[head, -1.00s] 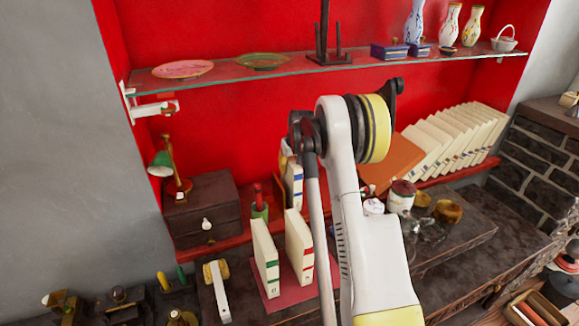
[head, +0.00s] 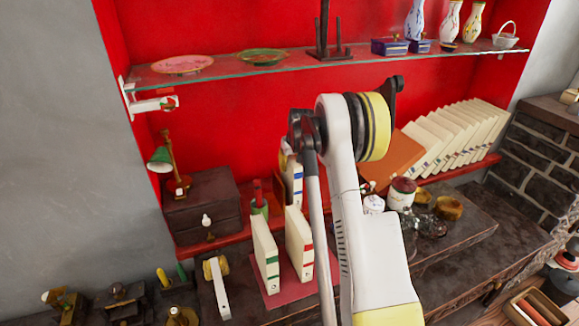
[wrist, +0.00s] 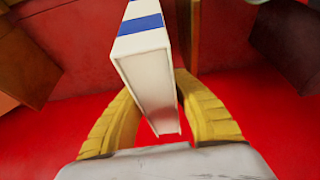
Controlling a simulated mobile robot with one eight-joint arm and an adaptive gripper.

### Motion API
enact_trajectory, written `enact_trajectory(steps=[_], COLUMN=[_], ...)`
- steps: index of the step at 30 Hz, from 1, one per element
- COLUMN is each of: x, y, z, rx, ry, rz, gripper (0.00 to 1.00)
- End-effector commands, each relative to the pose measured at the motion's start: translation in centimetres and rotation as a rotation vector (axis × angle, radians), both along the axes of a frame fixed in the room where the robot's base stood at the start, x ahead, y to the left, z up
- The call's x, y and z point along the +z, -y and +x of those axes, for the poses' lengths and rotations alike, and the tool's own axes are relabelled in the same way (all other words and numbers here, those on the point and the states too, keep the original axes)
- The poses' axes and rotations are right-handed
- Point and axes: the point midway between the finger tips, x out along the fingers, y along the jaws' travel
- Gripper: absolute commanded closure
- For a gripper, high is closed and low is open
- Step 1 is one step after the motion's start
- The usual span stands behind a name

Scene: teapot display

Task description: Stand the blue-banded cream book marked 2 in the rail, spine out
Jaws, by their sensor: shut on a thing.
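The blue-banded cream book (head: 295,183) is upright above or on the red ledge at the back, partly behind my arm in the head view. In the wrist view the book (wrist: 143,62) stands between my yellow fingers, its blue bands at the far end. My gripper (wrist: 157,86) is shut on it; in the head view only a bit of yellow finger (head: 284,161) shows. Brown upright wood (wrist: 181,30) stands just beyond the book; I cannot tell if it is the rail. The number 2 is not readable, and the book's base contact is unclear.
A green-banded book (head: 265,250) and a red-banded book (head: 298,243) stand on a red mat (head: 287,296) in front. Jars (head: 402,195) and a leaning book row (head: 455,135) are right. A glass shelf (head: 230,72) hangs above.

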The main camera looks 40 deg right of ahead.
Motion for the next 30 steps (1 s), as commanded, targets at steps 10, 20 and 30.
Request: enact_trajectory(steps=[10,20,30], x=[-0.1,3.4,9.7], y=[0.0,-0.3,-1.0], z=[0.0,-1.4,-3.9], rx=[0.0,-0.001,-0.001], ry=[0.0,0.0,0.0], rz=[0.0,0.0,0.0], gripper=[0.5,0.5,0.5])
